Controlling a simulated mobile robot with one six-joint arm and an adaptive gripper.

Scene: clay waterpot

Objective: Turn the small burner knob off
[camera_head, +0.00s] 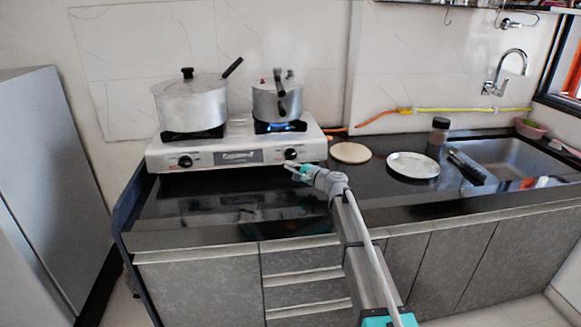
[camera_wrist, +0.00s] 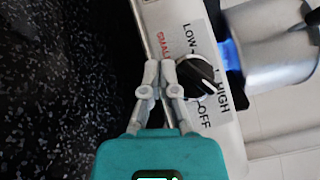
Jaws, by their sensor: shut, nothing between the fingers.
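The small burner knob (camera_head: 291,154) is black, on the front panel of the white stove (camera_head: 238,153), at the right. In the wrist view the knob (camera_wrist: 196,77) has a white pointer line slanting toward the lower right, near the HIGH and OFF words. LOW and part of SMALL also show on its label. A blue flame (camera_wrist: 232,52) burns under the pot beside it. My gripper (camera_head: 287,166) is in front of the panel, just below the knob. In the wrist view my gripper (camera_wrist: 160,64) is shut and empty, its tips close beside the knob; contact is unclear.
A large lidded pot (camera_head: 190,105) stands on the left burner and a smaller pressure cooker (camera_head: 277,101) on the right one. Another knob (camera_head: 185,162) is at the panel's left. A wooden disc (camera_head: 350,153) and a steel plate (camera_head: 413,166) lie on the dark counter to the right.

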